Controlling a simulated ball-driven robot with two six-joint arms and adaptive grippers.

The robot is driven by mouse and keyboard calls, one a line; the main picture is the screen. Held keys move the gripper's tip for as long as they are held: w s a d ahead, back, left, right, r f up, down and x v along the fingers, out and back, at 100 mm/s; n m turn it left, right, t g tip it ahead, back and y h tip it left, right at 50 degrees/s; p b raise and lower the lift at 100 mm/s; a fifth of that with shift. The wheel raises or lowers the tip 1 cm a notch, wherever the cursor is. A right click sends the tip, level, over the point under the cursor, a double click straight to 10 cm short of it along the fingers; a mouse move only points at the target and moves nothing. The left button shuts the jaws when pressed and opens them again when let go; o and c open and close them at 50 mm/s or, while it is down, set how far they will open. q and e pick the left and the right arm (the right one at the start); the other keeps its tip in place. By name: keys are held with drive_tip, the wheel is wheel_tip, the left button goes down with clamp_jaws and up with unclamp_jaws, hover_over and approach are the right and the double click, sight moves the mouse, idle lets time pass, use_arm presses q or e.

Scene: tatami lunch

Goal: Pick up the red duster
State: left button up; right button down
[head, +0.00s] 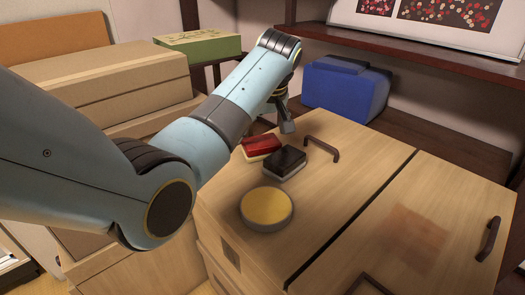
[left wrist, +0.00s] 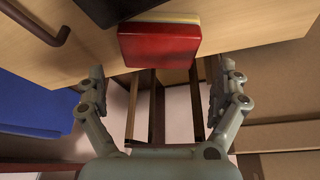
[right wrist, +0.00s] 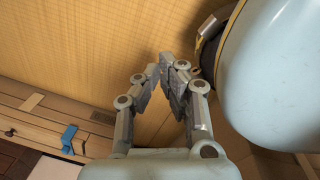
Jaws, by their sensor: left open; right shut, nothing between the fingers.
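The red duster (head: 261,146) lies on the wooden cabinet top, near its far left edge, red side up with a pale layer underneath. In the left wrist view the red duster (left wrist: 160,44) is just beyond my open fingers, roughly centred between them. My left gripper (left wrist: 157,88) is open and empty; in the head view my left gripper (head: 285,118) is partly hidden by its own arm, at the far side of the duster. My right gripper (right wrist: 165,62) is shut and empty, away from the duster, over a woven tan surface.
A black duster (head: 284,162) lies close beside the red one on the near right. A round yellow-topped tin (head: 266,208) stands nearer. A dark handle (head: 322,148) rises to the right. A blue bag (head: 345,88) and stacked boxes (head: 118,85) stand behind and left.

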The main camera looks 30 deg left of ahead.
sight(261, 140)
use_arm(q)
drive_tip(key=shift+a+f, duration=0.1)
drive_tip(key=shift+f, duration=0.2)
drive_tip(key=b+x, duration=0.3)
drive_tip(key=x, duration=0.1)
drive_tip(key=shift+w+f, duration=0.1)
drive_tip(key=shift+f, duration=0.25)
use_arm(e)
drive_tip(key=w+a+r, duration=0.2)
drive_tip(key=w+r, duration=0.4)
drive_tip(key=w, duration=0.1)
drive_tip(key=shift+w+a+r, duration=0.15)
drive_tip(key=shift+w+r, duration=0.1)
drive_tip(key=shift+w, duration=0.1)
use_arm(q)
drive_tip(key=c, duration=1)
drive_tip(key=shift+c, duration=0.2)
